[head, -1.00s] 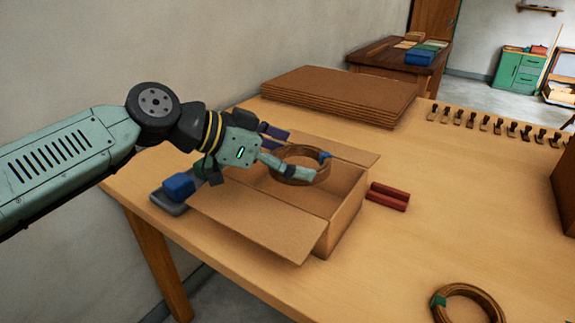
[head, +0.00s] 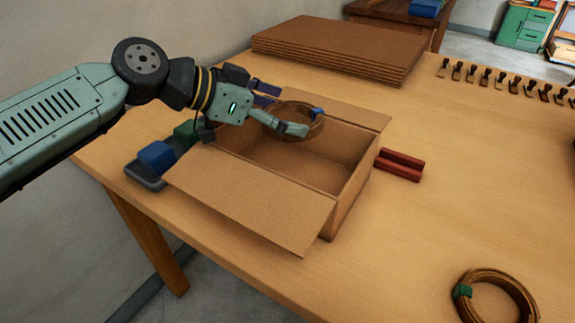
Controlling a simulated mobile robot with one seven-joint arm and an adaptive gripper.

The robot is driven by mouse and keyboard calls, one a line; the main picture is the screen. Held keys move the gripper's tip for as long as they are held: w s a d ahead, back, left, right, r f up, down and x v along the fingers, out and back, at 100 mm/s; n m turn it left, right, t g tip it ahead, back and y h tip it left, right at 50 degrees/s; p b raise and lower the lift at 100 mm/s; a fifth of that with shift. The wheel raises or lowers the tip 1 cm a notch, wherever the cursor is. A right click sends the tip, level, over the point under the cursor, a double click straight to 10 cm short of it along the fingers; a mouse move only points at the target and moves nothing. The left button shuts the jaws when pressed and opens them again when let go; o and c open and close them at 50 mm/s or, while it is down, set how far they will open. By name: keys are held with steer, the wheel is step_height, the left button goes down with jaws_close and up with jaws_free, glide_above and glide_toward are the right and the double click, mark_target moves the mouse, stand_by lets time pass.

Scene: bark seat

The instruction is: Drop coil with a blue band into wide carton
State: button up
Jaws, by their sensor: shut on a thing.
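The coil with a blue band (head: 297,108) is a brown ring with a small blue wrap on its right side. My gripper (head: 283,112) is shut on the coil's left part and holds it over the back part of the wide carton's opening. The wide carton (head: 347,209) stands open on the table with its flaps folded outward. Part of the carton's floor shows and looks bare; the back left of the inside is hidden by my gripper and the coil.
A coil with a green band (head: 484,281) lies at the front right. Flat cardboard sheets (head: 340,48) are stacked behind. Several small clips stand at the back right.

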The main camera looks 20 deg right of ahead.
steer(key=shift+f, duration=0.75)
steer(key=o, duration=0.9)
steer(key=v, duration=1.2)
